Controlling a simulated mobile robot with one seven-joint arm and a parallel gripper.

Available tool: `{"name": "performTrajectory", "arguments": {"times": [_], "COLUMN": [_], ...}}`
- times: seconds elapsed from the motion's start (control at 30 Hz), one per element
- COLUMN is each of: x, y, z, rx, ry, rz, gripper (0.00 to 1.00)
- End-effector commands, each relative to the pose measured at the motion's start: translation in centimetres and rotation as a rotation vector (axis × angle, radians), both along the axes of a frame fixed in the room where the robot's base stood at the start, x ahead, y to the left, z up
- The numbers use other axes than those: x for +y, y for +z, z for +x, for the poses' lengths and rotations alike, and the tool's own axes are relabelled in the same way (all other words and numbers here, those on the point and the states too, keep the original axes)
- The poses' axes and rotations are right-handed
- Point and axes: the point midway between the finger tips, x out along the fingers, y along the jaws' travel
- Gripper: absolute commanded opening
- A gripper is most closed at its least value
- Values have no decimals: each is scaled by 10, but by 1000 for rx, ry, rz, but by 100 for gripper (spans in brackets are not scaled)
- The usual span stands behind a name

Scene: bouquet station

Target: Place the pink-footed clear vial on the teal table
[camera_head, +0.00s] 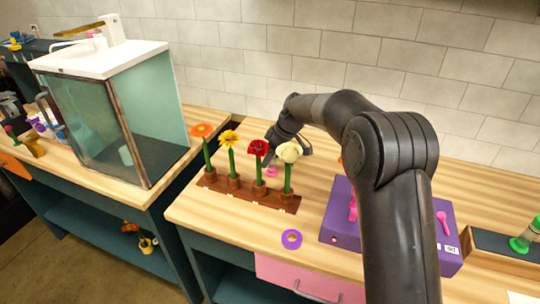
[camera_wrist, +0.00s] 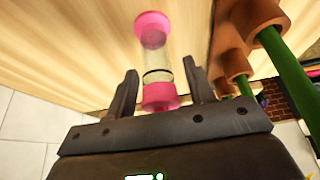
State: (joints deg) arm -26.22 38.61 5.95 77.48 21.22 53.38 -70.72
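In the head view my gripper (camera_head: 285,150) is partly hidden by my arm. Two wood-topped tables have teal bodies: the left one (camera_head: 75,195) and the right one (camera_head: 205,255), which has a pink drawer.
A brown rack (camera_head: 245,192) holding several flowers stands right beside my gripper. A purple box (camera_head: 335,225) with pink pegs and a purple tape ring (camera_head: 291,239) lie nearer the front. A glass tank (camera_head: 120,115) fills much of the left table. A gap separates the tables.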

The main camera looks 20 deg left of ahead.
Motion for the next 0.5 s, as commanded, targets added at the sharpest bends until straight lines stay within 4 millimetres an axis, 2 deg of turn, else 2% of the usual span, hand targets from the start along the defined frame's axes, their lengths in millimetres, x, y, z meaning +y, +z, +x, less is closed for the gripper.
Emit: {"name": "performTrajectory", "arguments": {"times": [0.27, 0.37, 0.5], "x": [0, -4, -15], "y": [3, 11, 36], "z": [0, 1, 1], "rx": [-1, -1, -2], "ry": [0, 0, -2], "rz": [0, 1, 2], "gripper": [49, 49, 49]}}
